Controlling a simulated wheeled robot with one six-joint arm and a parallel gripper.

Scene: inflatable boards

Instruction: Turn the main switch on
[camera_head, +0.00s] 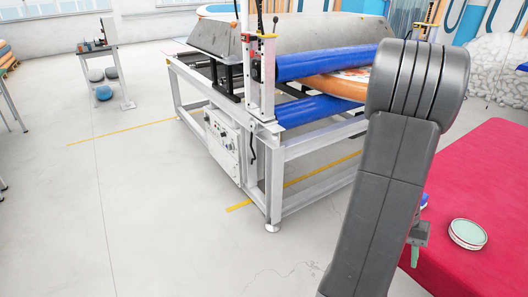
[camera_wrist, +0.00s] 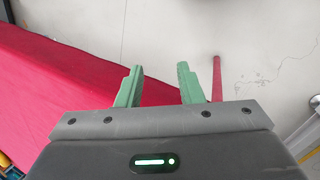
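A light grey control box (camera_head: 222,138) is mounted low on the side of the white machine frame (camera_head: 278,165) in the head view. Small controls show on its face, but they are too small to tell which is the main switch or how it is set. My gripper (camera_wrist: 159,85) shows in the wrist view with its two green fingers apart and nothing between them. In the head view my gripper (camera_head: 415,250) is partly hidden behind my arm, at the edge of the red table and well away from the control box.
A red-covered table (camera_head: 470,200) stands at the right with round tins (camera_head: 467,234) on it. Blue rollers (camera_head: 320,64) and an orange board (camera_head: 325,86) are on the machine. A small stand (camera_head: 122,85) is at the back left. The floor before the control box is clear.

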